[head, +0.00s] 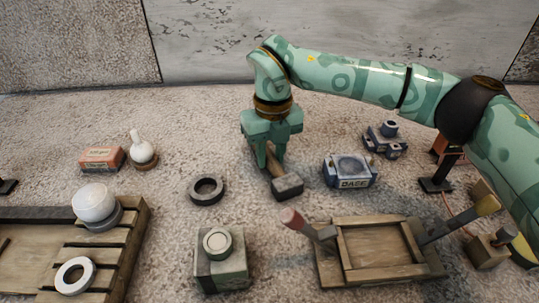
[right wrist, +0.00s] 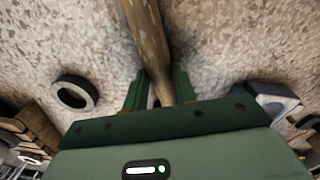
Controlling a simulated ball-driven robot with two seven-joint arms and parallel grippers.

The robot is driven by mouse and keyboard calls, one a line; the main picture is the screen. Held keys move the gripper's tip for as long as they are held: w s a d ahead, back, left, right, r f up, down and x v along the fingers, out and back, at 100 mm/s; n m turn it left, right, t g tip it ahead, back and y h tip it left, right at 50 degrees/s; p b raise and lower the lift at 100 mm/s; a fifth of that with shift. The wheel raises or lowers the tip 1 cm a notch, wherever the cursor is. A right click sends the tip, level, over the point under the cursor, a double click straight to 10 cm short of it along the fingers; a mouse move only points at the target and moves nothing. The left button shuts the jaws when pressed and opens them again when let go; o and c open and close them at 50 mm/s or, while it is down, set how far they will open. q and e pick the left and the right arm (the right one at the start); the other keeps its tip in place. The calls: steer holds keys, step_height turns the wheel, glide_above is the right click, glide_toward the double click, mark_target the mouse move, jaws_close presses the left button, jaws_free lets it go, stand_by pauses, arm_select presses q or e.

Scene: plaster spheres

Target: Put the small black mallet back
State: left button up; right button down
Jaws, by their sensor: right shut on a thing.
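My right gripper (head: 268,158) is shut on the wooden handle (right wrist: 150,45) of a mallet. Its dark grey block head (head: 287,187) hangs low over the floor in the head view; I cannot tell whether it touches. In the right wrist view the handle runs up out of the picture from between the fingers (right wrist: 158,92), and the head is out of sight. A wooden tray (head: 375,222) lies at the front right. My left gripper is not in view.
A dark ring (head: 207,190) lies left of the mallet, and a blue box (head: 350,170) stands right. A grey-green block (head: 221,268) stands in front. A slatted pallet (head: 120,250) bears a white sphere (head: 94,202) and white ring (head: 75,276). An orange brick (head: 101,158) lies behind.

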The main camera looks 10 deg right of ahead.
mark_target(272, 157)
steer(key=shift+r, duration=0.1)
steer(key=c, duration=1.1)
jaws_free()
arm_select(q)
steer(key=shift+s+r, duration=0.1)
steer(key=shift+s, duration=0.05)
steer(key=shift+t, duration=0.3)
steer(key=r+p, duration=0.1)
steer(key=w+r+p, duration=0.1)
steer(key=p, duration=0.1)
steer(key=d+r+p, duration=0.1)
steer(key=p, duration=0.1)
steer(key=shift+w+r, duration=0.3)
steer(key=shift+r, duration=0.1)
arm_select(e)
steer(key=r, duration=1.2)
steer(key=shift+d, duration=0.2)
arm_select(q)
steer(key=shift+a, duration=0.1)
